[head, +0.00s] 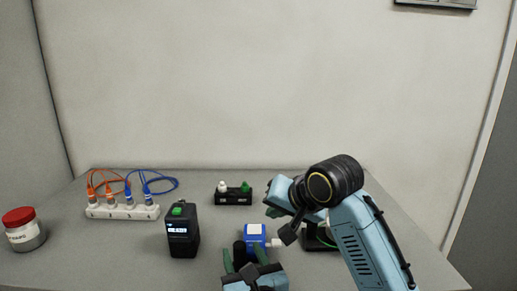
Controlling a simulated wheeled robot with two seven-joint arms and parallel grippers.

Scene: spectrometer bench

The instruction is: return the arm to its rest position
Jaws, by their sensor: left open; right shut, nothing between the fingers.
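My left gripper (244,259) is at the bottom centre of the head view. Its green-tipped fingers are apart, and no held thing shows between them. It is in front of a small blue device (255,232) with a white label; I cannot tell whether they touch. My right arm (366,243) reaches in from the lower right and bends at a black joint. My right gripper (281,222) is right of the blue device, shut and empty. The arm hides part of the bench at the right.
A black box (182,233) with a green top stands left of centre. A white strip (123,212) holds orange and blue cables. A red-lidded jar (24,231) is far left. A black rack (233,197) stands farther back. A dark stand (316,243) is partly hidden behind my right arm.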

